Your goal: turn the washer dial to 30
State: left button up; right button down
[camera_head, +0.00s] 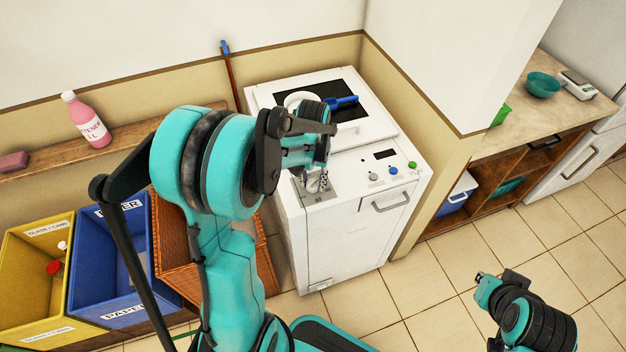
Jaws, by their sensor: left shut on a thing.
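The white washer (345,225) stands in the middle, with a control panel along its front top edge. Its dial sits on a grey plate (318,194) with small markings at the panel's left end. My left gripper (316,181) reaches down over this plate from above and is shut on the dial. The fingers and wrist hide most of the dial, and I cannot read its setting. My right arm (525,315) shows at the lower right, well away from the washer. I cannot make out its fingers.
A blue button (393,172) and green button (412,165) are right of the dial. A pink bottle (88,122) stands on the left shelf above yellow and blue bins (112,312). Floor right is clear.

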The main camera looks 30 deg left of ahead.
aim_at(313, 181)
pick_arm(q)
jog(key=o, duration=1.2)
jog(key=shift+c, duration=0.2)
notch_tip(313, 181, up, 12)
jog(key=s+d+m+t, duration=0.2)
jog(key=s+d+t, duration=0.5)
jog(key=s+d, duration=0.3)
jog(key=shift+s+d+f, duration=0.15)
jog(key=shift+s+d, duration=0.25)
jog(key=shift+s, duration=0.5)
